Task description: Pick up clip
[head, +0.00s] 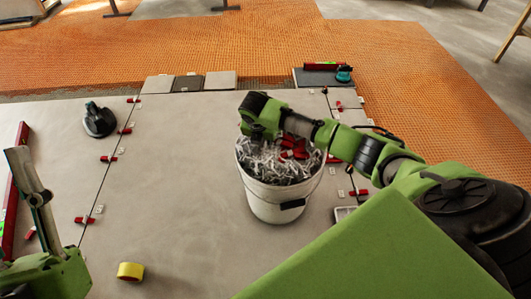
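A white bucket (275,205) stands on the grey tiles in the middle, heaped with pale clips (265,163) and several red wedges (293,149). My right arm reaches in from the right, and my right gripper (256,133) is over the bucket's back left rim, pointing down at the clips. Its fingertips are hard to make out, so I cannot tell whether it holds a clip. My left gripper (35,195) is at the lower left, away from the bucket, with a long grey metal part upright on it. Its finger state is unclear.
Red wedges sit in clips along the tile joints left (108,158) and right of the bucket. A red level (12,190) lies far left. Orange matting (290,45) lies beyond.

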